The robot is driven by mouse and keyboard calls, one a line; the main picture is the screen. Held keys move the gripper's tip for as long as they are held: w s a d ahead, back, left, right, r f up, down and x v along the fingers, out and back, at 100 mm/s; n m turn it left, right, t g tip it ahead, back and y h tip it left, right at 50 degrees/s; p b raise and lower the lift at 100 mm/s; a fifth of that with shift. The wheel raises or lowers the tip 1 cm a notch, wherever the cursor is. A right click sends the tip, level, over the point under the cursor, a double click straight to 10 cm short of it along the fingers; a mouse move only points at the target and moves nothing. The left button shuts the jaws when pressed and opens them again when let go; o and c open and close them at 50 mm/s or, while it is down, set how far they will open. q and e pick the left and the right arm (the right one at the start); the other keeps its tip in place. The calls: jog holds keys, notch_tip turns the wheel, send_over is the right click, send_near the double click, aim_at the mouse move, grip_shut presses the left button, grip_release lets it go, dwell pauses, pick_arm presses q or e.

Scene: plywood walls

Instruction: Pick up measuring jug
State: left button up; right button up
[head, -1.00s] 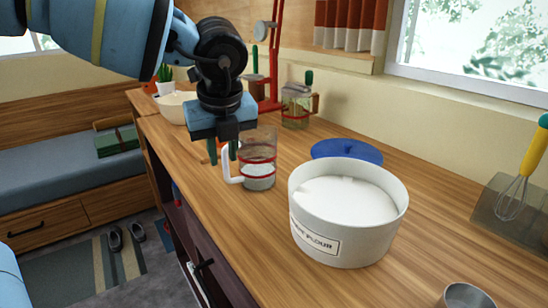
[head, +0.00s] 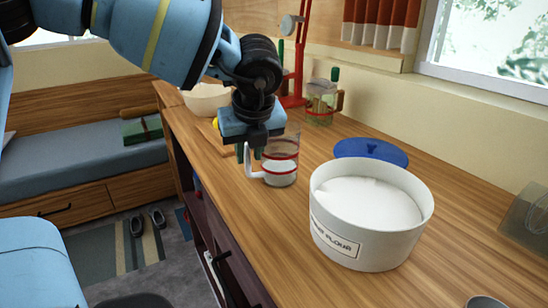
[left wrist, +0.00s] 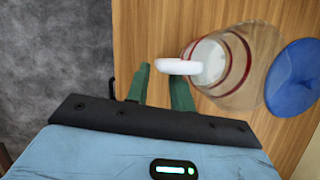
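The measuring jug (head: 281,160) is clear with red bands and a white handle (head: 249,163). It stands upright on the wooden counter, handle toward the left. My left gripper (head: 249,152) points down at the handle side, its green fingers beside the upper handle. In the left wrist view, the fingers of the left gripper (left wrist: 160,88) are apart with a gap between them. The white handle (left wrist: 178,66) shows just past the fingertips, overlapping the right one; I cannot tell whether they touch. The jug (left wrist: 240,62) lies to the right there. My right gripper is not in view.
A white flour tub (head: 330,232) stands right of the jug on the counter (head: 440,255). A blue lid (head: 372,151) lies behind it. A glass jar (head: 321,104), a red stand (head: 298,70) and a pale bowl (head: 206,98) are farther back. The counter's left edge is close to the handle.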

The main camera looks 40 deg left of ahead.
pick_arm(q)
jog(key=shift+x, duration=1.3)
jog(key=shift+c, duration=0.4)
grip_shut()
jog(key=shift+r, duration=0.15)
